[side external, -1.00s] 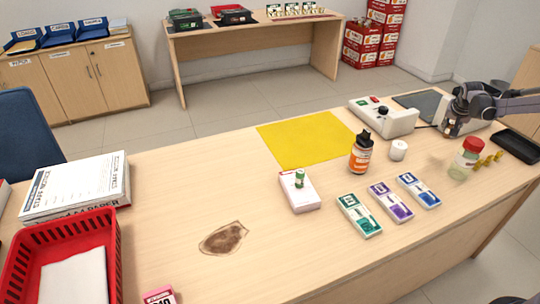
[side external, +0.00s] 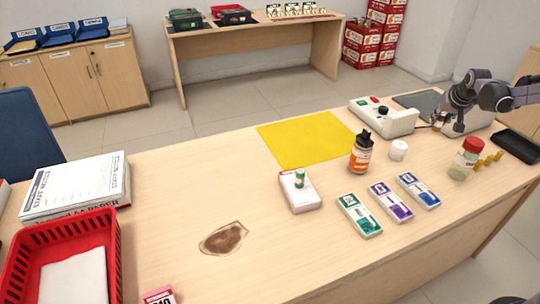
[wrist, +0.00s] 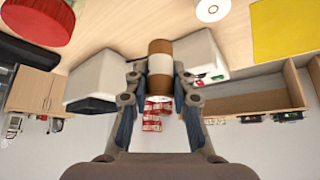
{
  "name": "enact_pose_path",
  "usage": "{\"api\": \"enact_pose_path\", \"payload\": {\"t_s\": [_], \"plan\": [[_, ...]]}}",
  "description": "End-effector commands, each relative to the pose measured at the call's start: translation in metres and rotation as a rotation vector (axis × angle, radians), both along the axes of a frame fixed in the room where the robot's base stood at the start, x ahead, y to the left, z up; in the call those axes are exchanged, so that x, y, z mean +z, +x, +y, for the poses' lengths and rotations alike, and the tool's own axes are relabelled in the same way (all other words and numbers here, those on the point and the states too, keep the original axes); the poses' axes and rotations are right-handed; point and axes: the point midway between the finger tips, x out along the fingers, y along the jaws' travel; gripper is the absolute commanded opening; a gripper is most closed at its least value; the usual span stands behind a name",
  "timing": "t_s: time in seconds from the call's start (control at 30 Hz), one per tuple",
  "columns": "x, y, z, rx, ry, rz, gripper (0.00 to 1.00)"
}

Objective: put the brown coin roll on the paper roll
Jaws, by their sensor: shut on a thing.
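The brown coin roll (wrist: 160,47), with a pale band around its middle, is between my fingers in the wrist view. My gripper (wrist: 159,78) is shut on it. In the side external view my gripper (side external: 439,122) is in the back right area, and the coin roll is small and partly hidden there. The paper roll (side external: 399,150) is a short white cylinder standing on the counter, to the left of and nearer than my gripper. It also shows at the top of the wrist view (wrist: 212,9), apart from the coin roll.
An orange-labelled bottle (side external: 361,152) stands left of the paper roll, and a red-lidded jar (side external: 465,160) stands to its right. A white device (side external: 385,117) is behind it. Several boxed packs, including a purple one (side external: 390,201), lie in front. The yellow mat (side external: 305,139) is bare.

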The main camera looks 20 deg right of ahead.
Motion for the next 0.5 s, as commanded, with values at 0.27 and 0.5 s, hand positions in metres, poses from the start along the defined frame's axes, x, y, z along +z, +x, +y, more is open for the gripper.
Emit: {"api": "enact_pose_path", "payload": {"t_s": [0.27,0.5], "plan": [[-0.034,0.048,0.032,0.003,-0.001,0.0,0.0],[-0.053,0.073,0.049,-0.001,-0.001,0.001,0.0]]}}
